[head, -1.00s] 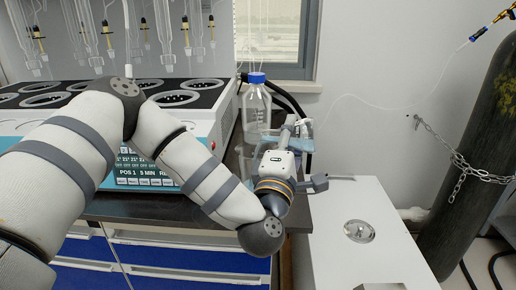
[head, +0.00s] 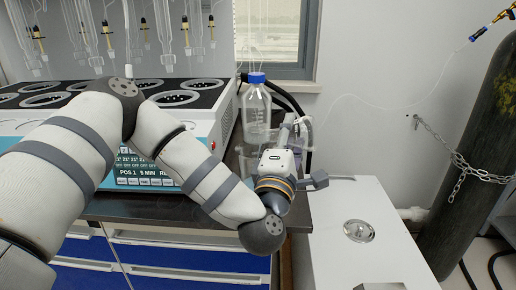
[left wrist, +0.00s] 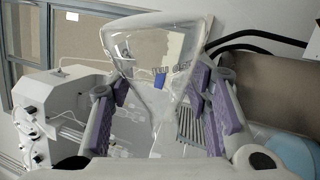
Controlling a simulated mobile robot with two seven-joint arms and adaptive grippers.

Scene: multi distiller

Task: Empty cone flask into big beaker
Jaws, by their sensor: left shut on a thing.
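In the left wrist view the clear cone flask (left wrist: 135,45) is between the purple finger pads of my left gripper (left wrist: 165,115). Its wide end is toward the top of the picture and its narrow part runs down between the fingers. I see no clear liquid level in it. In the head view my left gripper (head: 285,155) is over the right end of the dark bench, its fingers mostly hidden by the wrist. Clear glass shows behind it, but I cannot tell flask from big beaker there. My right gripper is not in view.
A bottle with a blue cap (head: 257,104) stands just behind my left gripper. The distiller (head: 205,95) with several wells fills the back left. A white cabinet (head: 350,210) with a round glass dish (head: 359,231) is at the right, and a chained gas cylinder (head: 480,150) beyond it.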

